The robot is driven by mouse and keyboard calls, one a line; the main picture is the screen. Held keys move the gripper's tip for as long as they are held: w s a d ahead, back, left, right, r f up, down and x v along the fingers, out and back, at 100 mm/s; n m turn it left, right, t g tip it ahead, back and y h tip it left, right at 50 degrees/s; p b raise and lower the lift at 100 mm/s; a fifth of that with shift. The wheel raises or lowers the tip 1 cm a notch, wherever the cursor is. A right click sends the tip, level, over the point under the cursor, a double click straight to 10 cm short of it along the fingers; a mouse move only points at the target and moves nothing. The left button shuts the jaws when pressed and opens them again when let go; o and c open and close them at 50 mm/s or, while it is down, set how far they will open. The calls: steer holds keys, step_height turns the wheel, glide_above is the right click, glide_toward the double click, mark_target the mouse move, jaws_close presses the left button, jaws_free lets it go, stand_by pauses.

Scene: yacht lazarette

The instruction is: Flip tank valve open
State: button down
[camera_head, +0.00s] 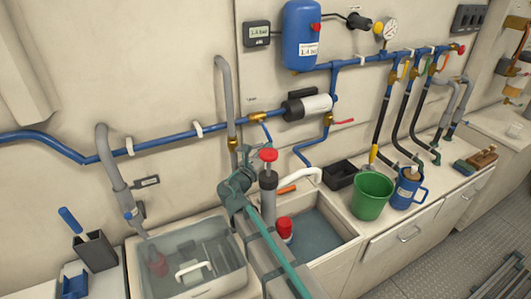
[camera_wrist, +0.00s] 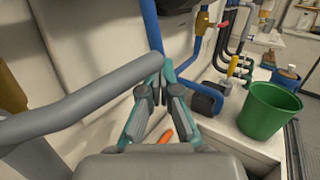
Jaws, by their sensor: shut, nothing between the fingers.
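A brass valve (camera_head: 327,119) with a red lever (camera_head: 343,121) sits on the blue pipe below the white cylinder. The lever points right, across the pipe. The same brass valve (camera_wrist: 202,22) shows at the top of the wrist view, with its red lever (camera_wrist: 222,24). Another brass fitting (camera_head: 258,117) sits on the blue pipe further left. I cannot tell which one is the tank valve. The blue tank (camera_head: 300,38) hangs above. My gripper (camera_wrist: 165,68) is shut and empty, left of and apart from the red-levered valve in the wrist view. Its fingertips are not clear in the head view.
A grey pipe (camera_wrist: 85,95) crosses the wrist view close to my fingers. A red-topped hand pump (camera_head: 268,158) stands by the sink. A green bucket (camera_head: 371,195), a blue jug (camera_head: 407,192) and a black bin (camera_head: 339,174) stand on the counter.

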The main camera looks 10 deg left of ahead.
steer(key=shift+w+d+r, duration=0.1)
steer(key=shift+w+d, duration=0.25)
steer(key=shift+d, duration=0.25)
stand_by(0.3)
steer(key=s+a+f+b, duration=0.2)
steer(key=s+f, duration=0.1)
steer(key=s, duration=0.3)
steer(key=s+a+f+b, duration=0.2)
steer(key=s+f, duration=0.1)
steer(key=s, duration=0.3)
